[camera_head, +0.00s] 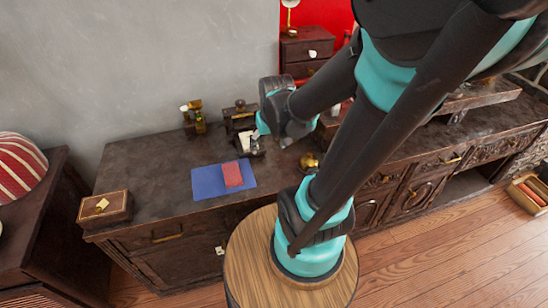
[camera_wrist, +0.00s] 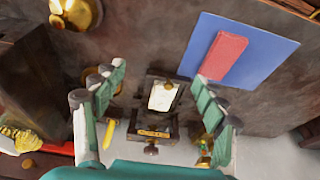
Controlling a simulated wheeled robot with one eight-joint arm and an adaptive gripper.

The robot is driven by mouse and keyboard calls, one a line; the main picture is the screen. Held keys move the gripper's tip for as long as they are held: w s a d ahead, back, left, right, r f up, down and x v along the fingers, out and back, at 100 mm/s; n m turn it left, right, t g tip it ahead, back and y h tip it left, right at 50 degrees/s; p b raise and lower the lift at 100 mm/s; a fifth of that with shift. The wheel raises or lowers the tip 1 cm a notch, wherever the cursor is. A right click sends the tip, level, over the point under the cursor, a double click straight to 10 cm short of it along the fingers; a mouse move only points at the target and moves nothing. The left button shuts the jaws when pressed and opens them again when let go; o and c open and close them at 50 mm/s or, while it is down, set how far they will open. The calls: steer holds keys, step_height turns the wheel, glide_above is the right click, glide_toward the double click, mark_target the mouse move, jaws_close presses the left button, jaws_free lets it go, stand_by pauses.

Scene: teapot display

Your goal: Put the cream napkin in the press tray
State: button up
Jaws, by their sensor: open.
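The cream napkin (camera_wrist: 162,98) is a small pale folded rectangle. It shows inside the outline of the dark press tray (camera_wrist: 150,126), which has a brass plate and a knob. No contact with the napkin shows.
A folded red cloth (camera_head: 232,174) lies on a blue mat (camera_head: 208,184) beside the press. A wooden box (camera_head: 104,207) is at the cabinet's left end. Bare top lies between.

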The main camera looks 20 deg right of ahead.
steer(key=shift+t, duration=0.4)
steer(key=s, duration=0.1)
steer(key=s+f, duration=0.1)
steer(key=s, duration=0.1)
steer(key=s+f, duration=0.1)
steer(key=shift+s+d+f, duration=0.1)
steer(key=shift+s+d, duration=0.15)
steer(key=shift+d, duration=0.05)
steer(key=shift+c, duration=0.4)
